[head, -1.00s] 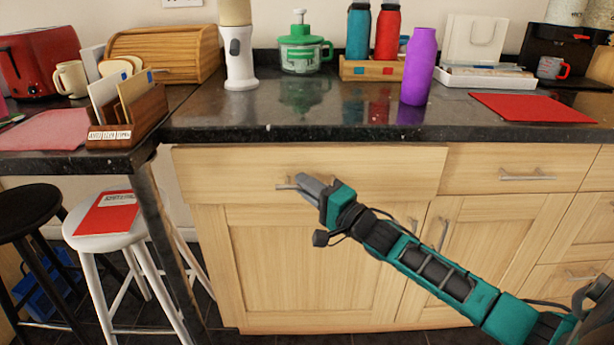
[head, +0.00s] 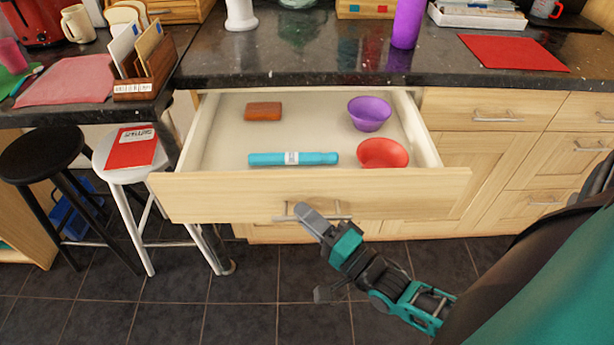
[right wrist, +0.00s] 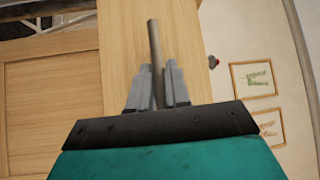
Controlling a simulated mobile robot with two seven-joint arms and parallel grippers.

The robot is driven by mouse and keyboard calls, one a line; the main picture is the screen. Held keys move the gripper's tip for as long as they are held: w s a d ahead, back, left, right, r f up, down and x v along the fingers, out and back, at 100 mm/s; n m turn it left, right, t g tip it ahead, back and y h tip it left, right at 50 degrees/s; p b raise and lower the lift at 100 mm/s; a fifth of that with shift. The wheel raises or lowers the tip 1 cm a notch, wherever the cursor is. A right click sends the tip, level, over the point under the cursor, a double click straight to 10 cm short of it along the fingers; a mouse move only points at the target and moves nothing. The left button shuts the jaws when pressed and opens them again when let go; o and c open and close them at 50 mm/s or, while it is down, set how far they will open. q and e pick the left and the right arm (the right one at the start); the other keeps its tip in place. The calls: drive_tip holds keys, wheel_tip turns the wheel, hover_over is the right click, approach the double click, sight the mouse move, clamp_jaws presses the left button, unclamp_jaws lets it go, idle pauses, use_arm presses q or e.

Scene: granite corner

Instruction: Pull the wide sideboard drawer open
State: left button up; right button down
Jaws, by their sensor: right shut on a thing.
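The wide sideboard drawer (head: 200,196) stands pulled out from under the dark granite top, its inside in view from above. My right gripper (head: 306,213) is shut on the bar handle (head: 333,217) at the middle of the drawer front. In the right wrist view the handle (right wrist: 153,45) runs between the two fingers of the gripper (right wrist: 158,85). Inside the drawer lie a brown block (head: 263,111), a teal cylinder with a pale label (head: 270,159), a purple bowl (head: 369,112) and a red bowl (head: 382,153). My left gripper is not in view.
A white stool (head: 122,172) with a red booklet stands close left of the drawer, beside a black stool (head: 40,155). A closed drawer (head: 480,113) is to the right. The dark tiled floor (head: 240,310) in front is clear.

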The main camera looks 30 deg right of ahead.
use_arm(q)
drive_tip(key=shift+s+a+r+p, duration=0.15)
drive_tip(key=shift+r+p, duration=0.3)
drive_tip(key=shift+p, duration=0.1)
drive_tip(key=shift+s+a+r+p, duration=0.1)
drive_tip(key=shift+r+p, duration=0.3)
drive_tip(key=shift+p, duration=0.15)
use_arm(e)
drive_tip(key=s+a, duration=0.5)
drive_tip(key=s, duration=0.4)
drive_tip(key=shift+a, duration=0.2)
drive_tip(key=c, duration=1.2)
unclamp_jaws()
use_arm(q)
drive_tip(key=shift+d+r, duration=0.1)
